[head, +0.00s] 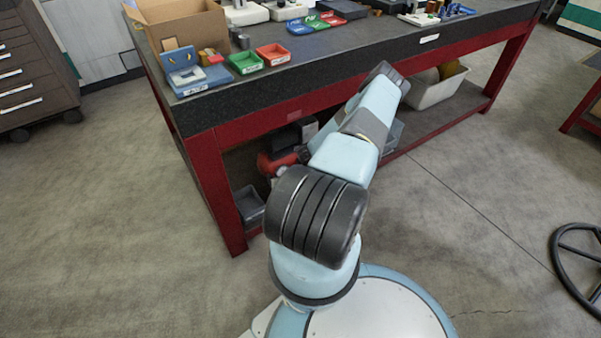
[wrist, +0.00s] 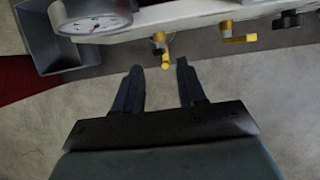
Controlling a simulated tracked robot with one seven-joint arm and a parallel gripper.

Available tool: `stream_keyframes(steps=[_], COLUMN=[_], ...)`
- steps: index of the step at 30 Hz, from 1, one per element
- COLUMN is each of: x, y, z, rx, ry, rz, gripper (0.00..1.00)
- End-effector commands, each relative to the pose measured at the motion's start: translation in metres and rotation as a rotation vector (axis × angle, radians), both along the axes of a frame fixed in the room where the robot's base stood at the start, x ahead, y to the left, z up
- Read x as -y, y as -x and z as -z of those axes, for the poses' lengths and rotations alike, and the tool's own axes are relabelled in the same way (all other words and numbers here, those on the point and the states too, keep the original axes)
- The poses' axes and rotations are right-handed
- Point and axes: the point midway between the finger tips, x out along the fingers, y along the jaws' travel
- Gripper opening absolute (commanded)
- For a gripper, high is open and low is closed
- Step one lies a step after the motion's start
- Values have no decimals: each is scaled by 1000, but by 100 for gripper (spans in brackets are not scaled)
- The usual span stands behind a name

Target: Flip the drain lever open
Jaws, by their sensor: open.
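In the wrist view two small brass valves with yellow levers sit along the edge of a pale bar. One yellow lever (wrist: 165,61) lies just ahead of my gripper (wrist: 158,67), near the space between its fingertips. The other yellow lever (wrist: 240,38) lies further right and runs sideways. I cannot tell from any marking which one is the drain lever. My gripper is open and empty, and its fingers appear apart from both levers. In the head view my gripper is hidden behind the arm.
A round dial gauge (wrist: 92,14) and a grey bin (wrist: 52,48) are at upper left in the wrist view. A black knob (wrist: 288,20) is at right. The red-framed workbench (head: 335,62) stands beyond my arm; open floor (head: 460,220) lies right of it.

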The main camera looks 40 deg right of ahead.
Motion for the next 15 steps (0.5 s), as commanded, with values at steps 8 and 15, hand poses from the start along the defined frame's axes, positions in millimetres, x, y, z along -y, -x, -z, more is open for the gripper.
stream_keyframes(steps=[8, 15], x=[-2, -3], y=[17, 23], z=[-43, -56], rx=[0, -1], ry=[0, -1], rz=[-1, 0], gripper=[40, 40])
